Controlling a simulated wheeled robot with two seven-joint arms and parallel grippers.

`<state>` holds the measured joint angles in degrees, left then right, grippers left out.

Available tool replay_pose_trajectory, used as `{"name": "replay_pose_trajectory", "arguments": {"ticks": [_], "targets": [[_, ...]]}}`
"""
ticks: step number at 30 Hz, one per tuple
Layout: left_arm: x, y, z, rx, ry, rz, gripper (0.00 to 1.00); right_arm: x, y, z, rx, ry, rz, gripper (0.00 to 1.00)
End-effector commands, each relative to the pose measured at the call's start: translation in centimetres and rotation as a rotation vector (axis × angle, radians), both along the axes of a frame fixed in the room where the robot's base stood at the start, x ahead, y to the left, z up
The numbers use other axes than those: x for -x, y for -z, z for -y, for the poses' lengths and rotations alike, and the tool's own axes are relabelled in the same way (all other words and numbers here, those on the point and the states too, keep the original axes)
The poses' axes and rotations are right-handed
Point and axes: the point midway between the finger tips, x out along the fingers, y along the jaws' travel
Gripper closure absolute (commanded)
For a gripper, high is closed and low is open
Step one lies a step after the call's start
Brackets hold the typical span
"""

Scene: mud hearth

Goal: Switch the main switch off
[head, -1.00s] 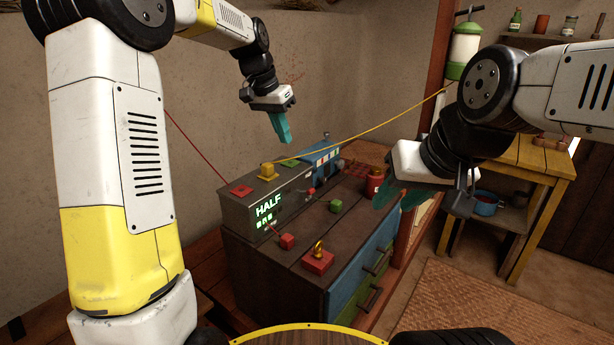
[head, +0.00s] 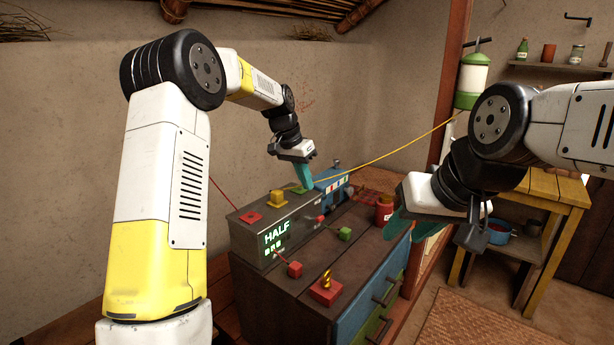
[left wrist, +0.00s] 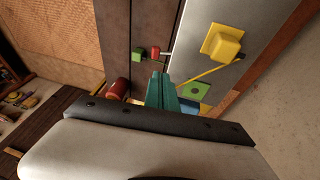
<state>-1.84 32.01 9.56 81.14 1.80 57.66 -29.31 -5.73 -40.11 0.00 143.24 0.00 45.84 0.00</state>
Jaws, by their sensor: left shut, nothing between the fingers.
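A grey control box (head: 262,232) with a lit "HALF" display (head: 277,233) sits at the back of the dark cabinet top. Small levers stand along its front: a red-tipped one (head: 295,269), a green-tipped one (head: 345,234) and another red one (head: 320,219). No label shows which is the main switch. My left gripper (head: 304,178) is shut and empty, pointing down over the box by its green plate (head: 299,190). In the left wrist view, its fingertips (left wrist: 160,78) are near the red lever (left wrist: 155,52); contact is unclear. My right gripper (head: 408,222) has its fingers apart, right of the cabinet.
The box top carries a red plate (head: 250,217) and a yellow block (head: 277,197), with a yellow cord running up right. A red block with a striped yellow post (head: 326,289) and a red jar (head: 384,211) stand on the cabinet. A yellow table (head: 545,190) is at right.

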Motion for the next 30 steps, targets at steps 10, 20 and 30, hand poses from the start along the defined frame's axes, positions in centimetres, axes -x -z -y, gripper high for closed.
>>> {"name": "replay_pose_trajectory", "arguments": {"ticks": [10, 20, 30], "targets": [[-0.3, 6.6, 2.2, -0.001, 0.001, -0.003, 1.0, 0.0, 0.0, 0.0, 0.0, 0.0, 0.0, 0.64], [0.3, 8.5, 2.9, 0.0, 0.0, 0.0, 1.0, 0.0, 0.0, 0.0, 0.0, 0.0, 0.0, 0.64], [0.3, 8.5, 2.9, -0.002, 0.0, 0.002, 1.0, 0.0, 0.0, 0.0, 0.0, 0.0, 0.0, 0.64]]}}
